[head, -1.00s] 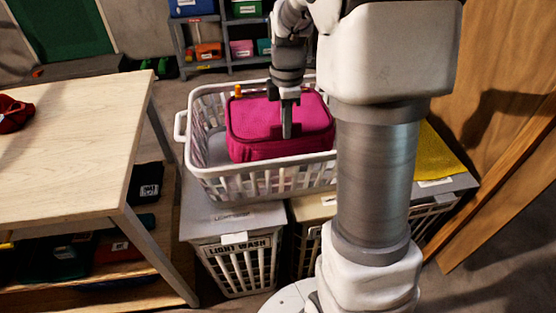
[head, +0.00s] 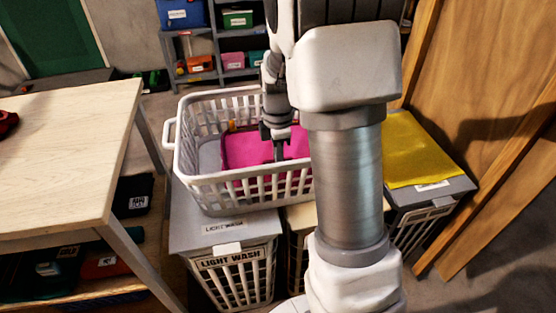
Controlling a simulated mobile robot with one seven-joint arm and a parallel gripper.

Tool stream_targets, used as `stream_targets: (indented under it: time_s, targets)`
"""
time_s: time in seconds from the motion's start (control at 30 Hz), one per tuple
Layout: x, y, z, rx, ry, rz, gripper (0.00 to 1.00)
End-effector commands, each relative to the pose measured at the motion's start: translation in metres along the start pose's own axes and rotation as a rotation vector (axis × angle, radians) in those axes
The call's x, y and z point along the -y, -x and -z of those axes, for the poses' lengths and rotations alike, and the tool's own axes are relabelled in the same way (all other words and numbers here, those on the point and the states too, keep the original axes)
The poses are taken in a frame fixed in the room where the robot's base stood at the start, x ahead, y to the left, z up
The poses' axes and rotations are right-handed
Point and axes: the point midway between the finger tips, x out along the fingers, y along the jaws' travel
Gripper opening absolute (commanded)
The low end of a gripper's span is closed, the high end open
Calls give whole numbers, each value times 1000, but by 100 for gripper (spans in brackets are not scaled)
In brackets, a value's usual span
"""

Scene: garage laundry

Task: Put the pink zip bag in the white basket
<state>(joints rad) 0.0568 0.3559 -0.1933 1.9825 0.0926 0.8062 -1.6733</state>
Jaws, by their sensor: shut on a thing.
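The pink zip bag (head: 240,148) is down inside the white basket (head: 240,195), its lower part seen through the slats of the front wall. My arm column hides its right end. My gripper (head: 279,155) points down into the basket and is shut on the bag's near upper part. An orange tab (head: 231,125) shows at the bag's far left corner. I cannot tell whether the bag touches the basket floor. The basket stands on the lids of the hampers.
A light wood table (head: 70,150) stands on the left. Below the basket is a hamper marked LIGHT WASH (head: 235,275). A yellow cloth (head: 420,150) lies on the right hamper, near leaning wooden boards (head: 490,100). A shelf with bins (head: 215,45) stands behind.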

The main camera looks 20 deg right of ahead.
Motion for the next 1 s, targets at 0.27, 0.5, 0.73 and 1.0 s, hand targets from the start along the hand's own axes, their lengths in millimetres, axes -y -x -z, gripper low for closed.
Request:
stream_targets:
  time_s: [0.27, 0.5, 0.73, 1.0]
  targets:
    - [0, -2, 0, 0, -1, 1, 43]
    - [0, -2, 0, 0, -1, 1, 43]
    - [0, 23, 0, -1, -1, -2, 43]
    - [-1, 83, 0, -1, 0, -4, 43]
